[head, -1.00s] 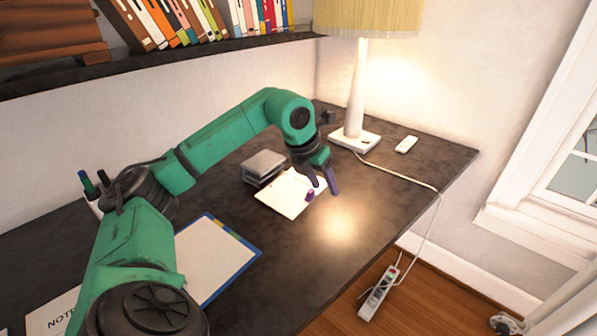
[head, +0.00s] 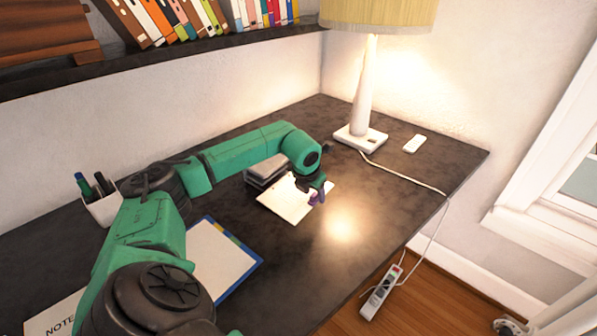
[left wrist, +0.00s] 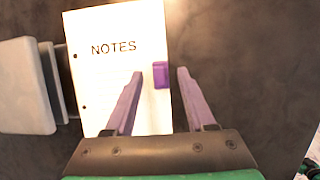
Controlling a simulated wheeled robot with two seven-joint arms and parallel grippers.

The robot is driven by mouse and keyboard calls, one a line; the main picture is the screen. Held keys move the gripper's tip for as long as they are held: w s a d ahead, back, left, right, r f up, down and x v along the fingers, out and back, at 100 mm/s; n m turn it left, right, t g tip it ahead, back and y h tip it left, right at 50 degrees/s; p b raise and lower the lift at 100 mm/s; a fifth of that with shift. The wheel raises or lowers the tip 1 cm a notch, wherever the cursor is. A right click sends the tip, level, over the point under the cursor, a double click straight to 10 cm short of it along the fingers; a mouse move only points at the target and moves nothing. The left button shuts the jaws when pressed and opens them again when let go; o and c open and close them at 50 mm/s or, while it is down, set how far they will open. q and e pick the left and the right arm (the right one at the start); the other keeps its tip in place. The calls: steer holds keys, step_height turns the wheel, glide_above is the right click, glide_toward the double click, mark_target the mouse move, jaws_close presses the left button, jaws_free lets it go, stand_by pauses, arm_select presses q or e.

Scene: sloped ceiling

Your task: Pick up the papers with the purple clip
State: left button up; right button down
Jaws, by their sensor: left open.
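The papers (head: 285,201) lie flat on the dark desk, and the left wrist view shows them (left wrist: 117,60) with the word NOTES on top. The purple clip (left wrist: 161,75) sits on their right edge; it also shows in the head view (head: 313,199). My left gripper (head: 323,192) is low over that edge. In the left wrist view my left gripper (left wrist: 160,72) is open, with one finger over the papers and the other over bare desk. The clip lies between the fingers and nothing is held. My right gripper is not in view.
A stack of grey boxes (head: 266,167) stands just left of the papers. A lamp (head: 362,100) with a cord and a white remote-like object (head: 413,144) are behind. A blue-edged clipboard (head: 218,255) and a pen cup (head: 103,209) are at left. The desk right of the papers is clear.

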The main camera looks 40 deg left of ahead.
arm_select(q)
steer(key=shift+w+f, duration=0.1)
steer(key=shift+f, duration=0.15)
jaws_close()
steer(key=shift+r, duration=0.1)
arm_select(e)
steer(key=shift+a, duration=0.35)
